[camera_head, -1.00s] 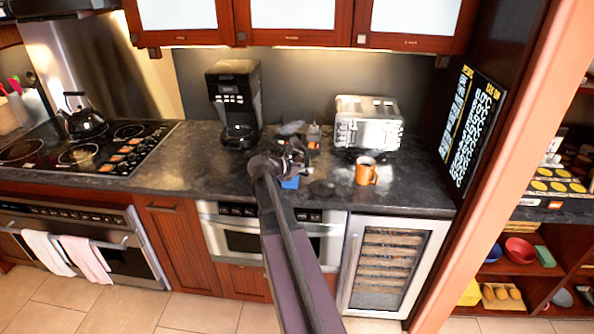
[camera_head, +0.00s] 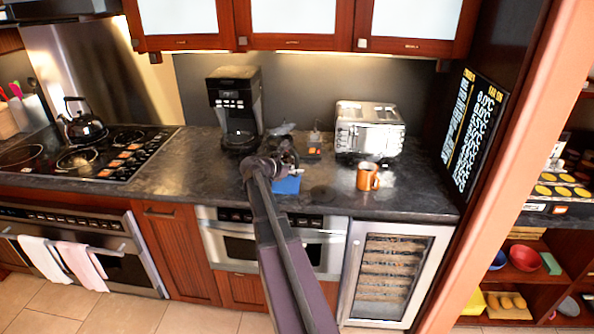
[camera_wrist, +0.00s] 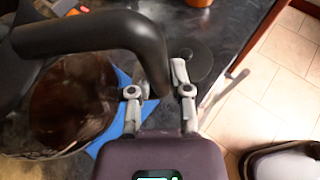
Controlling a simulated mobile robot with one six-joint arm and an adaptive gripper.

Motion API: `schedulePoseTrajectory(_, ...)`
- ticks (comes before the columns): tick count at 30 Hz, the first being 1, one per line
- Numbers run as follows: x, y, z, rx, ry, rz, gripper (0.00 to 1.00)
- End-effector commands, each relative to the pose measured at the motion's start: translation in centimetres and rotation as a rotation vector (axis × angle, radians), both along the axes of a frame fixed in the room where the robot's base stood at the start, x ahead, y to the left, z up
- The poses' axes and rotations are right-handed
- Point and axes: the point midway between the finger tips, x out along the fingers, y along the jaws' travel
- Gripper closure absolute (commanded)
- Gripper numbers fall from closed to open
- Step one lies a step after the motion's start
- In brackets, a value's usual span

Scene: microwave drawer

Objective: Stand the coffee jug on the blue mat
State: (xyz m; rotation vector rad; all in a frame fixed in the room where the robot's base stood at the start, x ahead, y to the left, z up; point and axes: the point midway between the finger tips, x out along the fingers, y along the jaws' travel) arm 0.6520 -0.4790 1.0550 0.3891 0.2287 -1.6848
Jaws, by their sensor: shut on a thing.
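The coffee jug (camera_wrist: 75,100) fills the left of the wrist view, with a glass body, dark brown coffee and a thick black handle (camera_wrist: 110,33). My gripper (camera_wrist: 158,92) is shut on the lower end of that handle. The blue mat (camera_wrist: 128,112) shows beneath and to the right of the jug in the wrist view. I cannot tell whether the jug's base touches anything.
A black coffee maker (camera_head: 236,105) stands at the back, left of my gripper. A silver toaster (camera_head: 369,130) and an orange mug (camera_head: 367,177) stand to the right. A dark round disc (camera_head: 322,191) lies right of the mat. The counter's left middle is clear.

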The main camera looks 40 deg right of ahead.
Motion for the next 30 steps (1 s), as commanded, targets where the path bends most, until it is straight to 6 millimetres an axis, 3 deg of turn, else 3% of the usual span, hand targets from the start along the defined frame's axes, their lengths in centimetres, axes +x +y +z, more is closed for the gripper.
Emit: schedulePoseTrajectory(30, -0.1, -0.2, -4.5, -0.002, -0.003, -0.002, 1.00)
